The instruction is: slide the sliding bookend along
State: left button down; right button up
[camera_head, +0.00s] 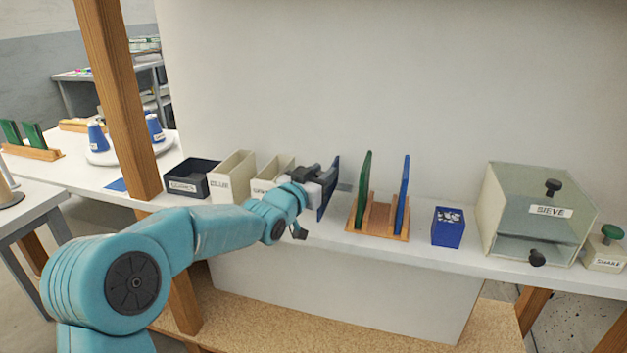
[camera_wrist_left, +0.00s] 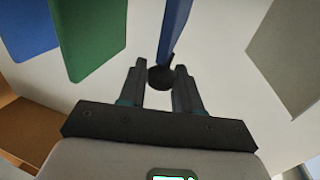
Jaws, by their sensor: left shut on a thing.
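The sliding bookend appears to be the upright dark blue plate (camera_head: 330,186) standing on the white shelf, left of the wooden rack. In the left wrist view its blue plate (camera_wrist_left: 175,28) is seen nearly edge-on, with a round black knob (camera_wrist_left: 160,77) at it. My left gripper (camera_head: 318,178) is at the plate's left side and partly hides it. In the wrist view its fingers (camera_wrist_left: 160,84) are on either side of the knob, shut on it. My right gripper is in neither view.
A wooden rack (camera_head: 377,226) with an upright green plate (camera_head: 362,190) and blue plate (camera_head: 403,185) stands close right. Cream bins (camera_head: 232,176) and a black tray (camera_head: 188,183) stand left. A blue box (camera_head: 447,232) and the sieve box (camera_head: 545,222) stand right.

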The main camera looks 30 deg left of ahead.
pick_arm(q)
jog(key=shift+d, duration=0.3)
jog(key=c, duration=1.1)
grip_release()
jog(key=shift+o, duration=1)
jog(key=shift+w+d, duration=0.1)
jog(key=shift+w, duration=0.05)
jog(key=shift+a, duration=0.25)
jog(key=shift+s, duration=0.5)
jog(key=s+b, duration=0.1)
jog(key=s, duration=1.4)
jog(key=shift+s+a, duration=0.25)
jog(key=shift+s, duration=0.05)
